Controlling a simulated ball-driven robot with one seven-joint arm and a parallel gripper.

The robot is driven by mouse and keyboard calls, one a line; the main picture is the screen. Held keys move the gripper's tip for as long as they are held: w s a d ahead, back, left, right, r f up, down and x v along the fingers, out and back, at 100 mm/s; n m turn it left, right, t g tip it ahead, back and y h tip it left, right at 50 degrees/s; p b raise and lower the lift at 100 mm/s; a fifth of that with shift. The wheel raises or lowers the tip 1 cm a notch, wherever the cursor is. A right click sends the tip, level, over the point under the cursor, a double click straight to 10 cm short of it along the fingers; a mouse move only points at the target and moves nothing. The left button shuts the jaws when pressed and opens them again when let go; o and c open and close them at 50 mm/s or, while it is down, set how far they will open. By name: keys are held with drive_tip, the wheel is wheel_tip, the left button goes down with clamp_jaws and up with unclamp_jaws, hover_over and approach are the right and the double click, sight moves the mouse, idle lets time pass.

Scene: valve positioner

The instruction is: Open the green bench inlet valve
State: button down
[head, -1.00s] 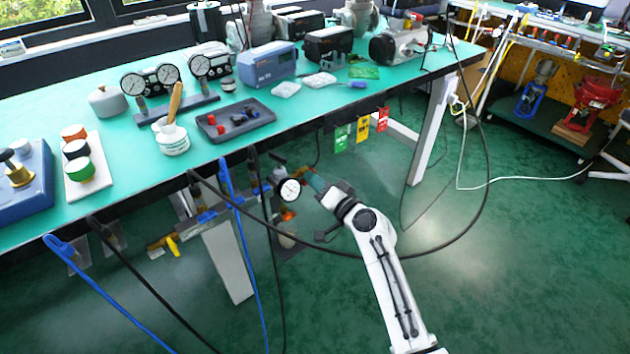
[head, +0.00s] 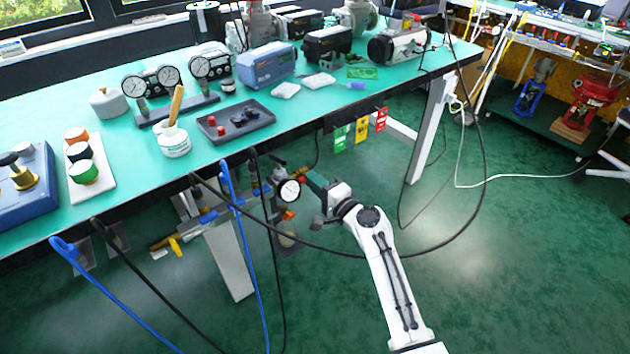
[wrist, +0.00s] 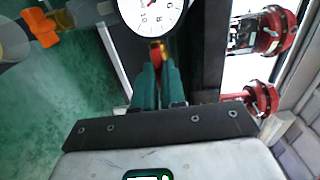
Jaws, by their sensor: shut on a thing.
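My gripper (head: 309,180) is under the bench's front edge, just right of a round white gauge (head: 290,190). In the wrist view my teal fingers (wrist: 157,66) are close together. They are shut on a small orange-red part (wrist: 157,47) directly below the gauge dial (wrist: 152,12). The fingers hide most of this part, and I cannot tell whether it belongs to the green inlet valve. An orange handle (wrist: 41,27) shows at the upper left, apart from my fingers. No green valve handle shows clearly.
The bench (head: 330,108) overhangs the piping. Blue hoses (head: 243,235) and black cables hang left of my gripper, and one black cable loops past my arm. Green, yellow and red tags (head: 361,131) hang at the right. Red round parts (wrist: 277,30) show in the wrist view.

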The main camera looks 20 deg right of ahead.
drive_tip(key=shift+d+f, duration=0.1)
idle(0.4)
drive_tip(key=c, duration=1.2)
unclamp_jaws()
drive_tip(key=shift+s, duration=0.1)
drive_tip(key=p+v, duration=0.1)
drive_tip(key=v, duration=0.9)
drive_tip(key=shift+s, duration=0.3)
drive_tip(key=shift+d, duration=0.1)
